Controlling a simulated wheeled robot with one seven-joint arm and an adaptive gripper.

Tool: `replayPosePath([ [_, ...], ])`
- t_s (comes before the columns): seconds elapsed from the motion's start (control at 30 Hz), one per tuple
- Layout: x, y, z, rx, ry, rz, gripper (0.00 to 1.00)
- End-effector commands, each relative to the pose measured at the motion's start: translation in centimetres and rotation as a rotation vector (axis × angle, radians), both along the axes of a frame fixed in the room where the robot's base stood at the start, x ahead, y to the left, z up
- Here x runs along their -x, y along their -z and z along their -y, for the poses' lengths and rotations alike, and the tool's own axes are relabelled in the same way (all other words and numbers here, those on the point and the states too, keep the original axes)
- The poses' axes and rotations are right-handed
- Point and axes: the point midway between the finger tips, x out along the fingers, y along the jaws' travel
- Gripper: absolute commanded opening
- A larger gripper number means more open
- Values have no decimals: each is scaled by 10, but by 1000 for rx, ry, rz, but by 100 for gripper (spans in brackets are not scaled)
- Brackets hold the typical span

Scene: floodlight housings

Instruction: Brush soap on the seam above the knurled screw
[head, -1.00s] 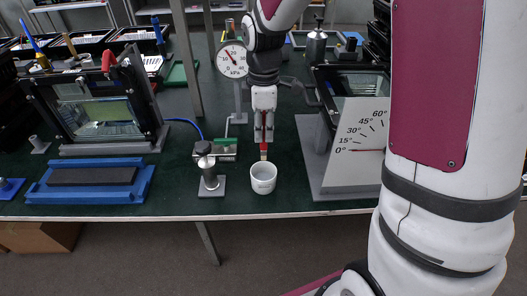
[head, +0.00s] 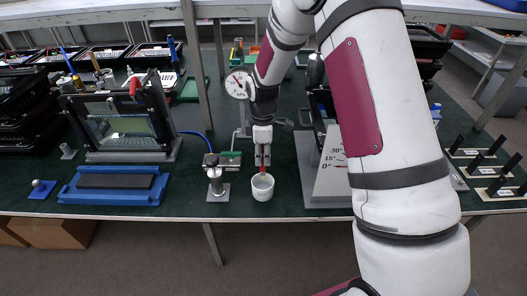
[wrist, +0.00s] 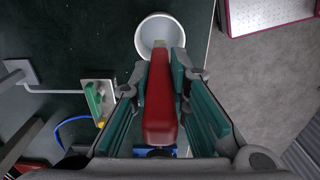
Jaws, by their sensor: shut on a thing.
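My gripper (head: 262,148) points down and is shut on a red-handled brush (head: 262,165). The brush's lower end is inside the mouth of a white cup (head: 262,190) near the table's front edge. In the wrist view the red handle (wrist: 161,100) lies between my fingers (wrist: 160,62), and its pale tip is over the cup (wrist: 152,22). A floodlight housing (head: 126,152) with a glass front and a red lever stands at the left. Another housing at the right is mostly hidden by my arm. I cannot make out a knurled screw or its seam.
A dark-knobbed post (head: 217,182) stands just left of the cup, and a pressure gauge (head: 237,84) behind it. A blue tray with a dark pad (head: 112,187) lies at the left. An angle-scale board (head: 328,172) is right of the cup. Black-handled pieces (head: 490,160) sit far right.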

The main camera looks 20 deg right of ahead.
Motion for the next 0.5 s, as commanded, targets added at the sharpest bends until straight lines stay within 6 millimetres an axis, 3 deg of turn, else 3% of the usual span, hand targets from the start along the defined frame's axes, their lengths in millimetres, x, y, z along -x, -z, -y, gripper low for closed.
replayPosePath([
  [0.5,0,48,0,0,-1,-3,0],
])
